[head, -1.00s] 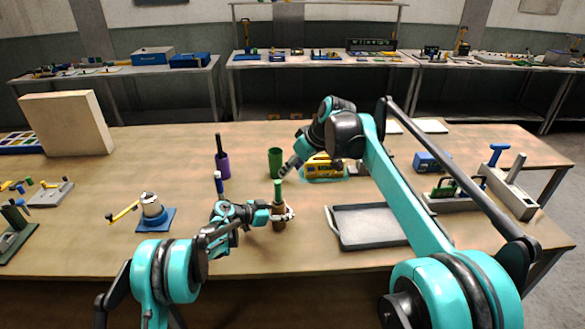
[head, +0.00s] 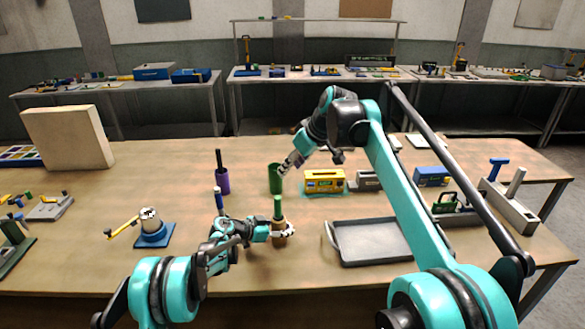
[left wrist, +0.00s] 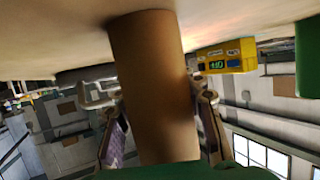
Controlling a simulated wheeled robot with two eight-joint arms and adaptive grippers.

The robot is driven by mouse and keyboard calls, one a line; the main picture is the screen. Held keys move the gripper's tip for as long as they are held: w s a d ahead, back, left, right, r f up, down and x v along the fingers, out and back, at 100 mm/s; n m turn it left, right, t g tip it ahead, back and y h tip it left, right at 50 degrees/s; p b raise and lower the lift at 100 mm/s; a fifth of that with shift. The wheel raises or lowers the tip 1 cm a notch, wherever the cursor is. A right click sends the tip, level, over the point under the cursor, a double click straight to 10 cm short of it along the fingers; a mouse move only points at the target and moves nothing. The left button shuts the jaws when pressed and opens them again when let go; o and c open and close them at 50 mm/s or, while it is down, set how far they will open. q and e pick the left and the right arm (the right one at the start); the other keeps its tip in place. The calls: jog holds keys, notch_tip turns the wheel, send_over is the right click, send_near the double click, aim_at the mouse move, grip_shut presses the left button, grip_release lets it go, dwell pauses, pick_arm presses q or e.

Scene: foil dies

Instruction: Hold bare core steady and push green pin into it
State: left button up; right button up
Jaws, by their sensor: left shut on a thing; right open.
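The bare core (head: 279,239) is a brown upright cylinder near the table's front middle. It also shows large in the left wrist view (left wrist: 152,75). My left gripper (head: 284,232) is shut on it, with a finger on either side. The green pin (head: 278,207) stands upright at the core's top; how deep it sits is hidden. A green part shows at the bottom edge of the left wrist view, at the core's end. My right gripper (head: 286,167) is open and empty, above and behind the pin, overlapping the green cup (head: 274,180) in view.
A yellow device (head: 323,182) stands behind and right of the core, with a grey tray (head: 372,255) to the right. A blue-capped post (head: 219,200) and a purple holder (head: 222,182) stand left. A blue-based fixture with a yellow handle (head: 153,236) is farther left.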

pick_arm(q)
jog(key=o, duration=1.4)
jog(key=shift+o, duration=0.2)
